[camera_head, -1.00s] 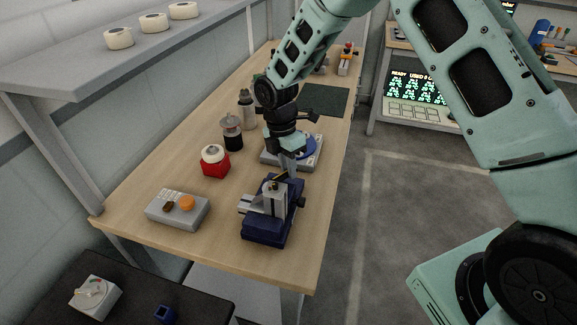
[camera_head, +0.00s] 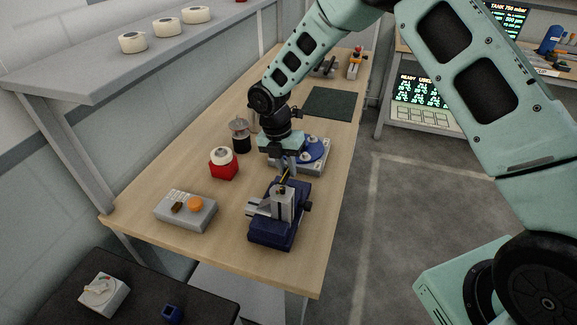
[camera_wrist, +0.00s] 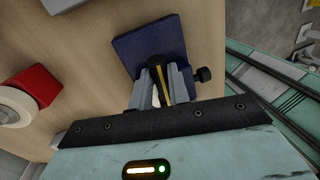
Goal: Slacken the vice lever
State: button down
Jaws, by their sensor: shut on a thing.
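The vice (camera_head: 277,226) is dark blue with grey jaws and stands on the wooden bench near its front right edge. It also shows in the wrist view (camera_wrist: 150,45). My gripper (camera_head: 286,178) reaches down over the vice from behind. In the wrist view my gripper (camera_wrist: 163,85) has its two grey fingers shut on the vice lever (camera_wrist: 160,82), a dark bar with a yellowish stripe. The lever's lower end and the vice jaws are largely hidden behind the fingers in the wrist view.
A grey box with an orange button (camera_head: 186,210) and a red block with a white roll (camera_head: 223,163) stand left of the vice. A grey unit with blue discs (camera_head: 305,153) is just behind my gripper. Bare bench (camera_head: 232,250) lies front left.

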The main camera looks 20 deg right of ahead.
jog(key=shift+w+a+r, duration=0.1)
dwell(0.3)
jog(key=c, duration=1.3)
grip_release()
jog(key=shift+c, duration=0.2)
notch_tip(320, 180, up, 17)
jog(key=w+a+b, duration=0.2)
jog(key=b, duration=0.1)
jog(key=shift+a, duration=0.25)
jog(key=s+a+r+m, duration=0.1)
jog(key=s+a+m, duration=0.3)
jog(key=s, duration=0.5)
jog(key=s+d+f+m+y, duration=0.1)
jog(key=s+m, duration=0.7)
jog(key=s, duration=0.4)
jog(key=s+d+f+m+t+y, duration=0.1)
jog(key=s+m, duration=0.7)
jog(key=s, duration=0.5)
jog(key=shift+d+f, duration=0.35)
jog(key=shift+d, duration=0.05)
